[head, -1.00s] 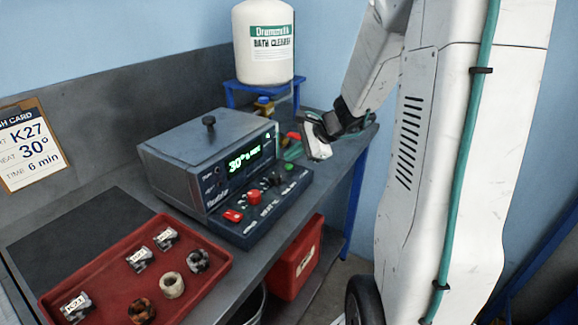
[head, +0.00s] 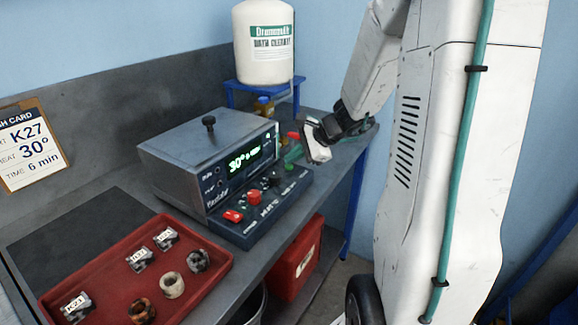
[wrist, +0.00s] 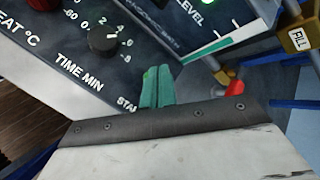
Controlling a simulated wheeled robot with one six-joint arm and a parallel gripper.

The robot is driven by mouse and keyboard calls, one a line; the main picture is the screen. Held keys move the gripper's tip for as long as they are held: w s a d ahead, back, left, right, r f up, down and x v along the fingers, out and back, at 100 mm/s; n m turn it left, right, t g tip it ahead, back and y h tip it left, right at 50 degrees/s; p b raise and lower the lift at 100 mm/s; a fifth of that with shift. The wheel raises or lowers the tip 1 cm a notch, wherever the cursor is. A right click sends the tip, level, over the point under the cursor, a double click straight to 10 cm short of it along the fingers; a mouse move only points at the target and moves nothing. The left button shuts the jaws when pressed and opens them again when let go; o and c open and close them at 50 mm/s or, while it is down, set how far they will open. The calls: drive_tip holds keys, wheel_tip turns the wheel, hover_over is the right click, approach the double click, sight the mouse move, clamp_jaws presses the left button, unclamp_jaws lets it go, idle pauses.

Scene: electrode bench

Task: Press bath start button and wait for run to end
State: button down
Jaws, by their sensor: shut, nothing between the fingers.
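The bath unit (head: 190,148) is a grey box on the bench with a lid knob and a lit green display (head: 246,160) reading 30° and what looks like 6 min. Its sloped front panel carries a red switch, a red knob (head: 255,197) and a dark time knob, which also shows in the wrist view (wrist: 103,38). My gripper (head: 290,160) is at the panel's right end, its green fingers shut and empty. In the wrist view the fingertips (wrist: 157,72) cover part of the "STA…" label; the start button is mostly hidden, so contact cannot be told.
A red tray (head: 105,285) with labelled pieces and rings lies at the front left. A bath cleaner jug (head: 263,60) stands on a blue stand behind. A valve with a FILL tag (wrist: 299,40) and a red-tipped part (wrist: 235,88) are right of my fingers. A wash card (head: 30,145) hangs left.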

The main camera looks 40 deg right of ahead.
drive_tip(key=shift+f, duration=0.4)
idle(0.3)
drive_tip(key=shift+r, duration=0.85)
drive_tip(key=shift+r, duration=0.1)
wheel_tip(320, 180, up, 5)
drive_tip(key=shift+f, duration=0.1)
idle(0.4)
idle(0.7)
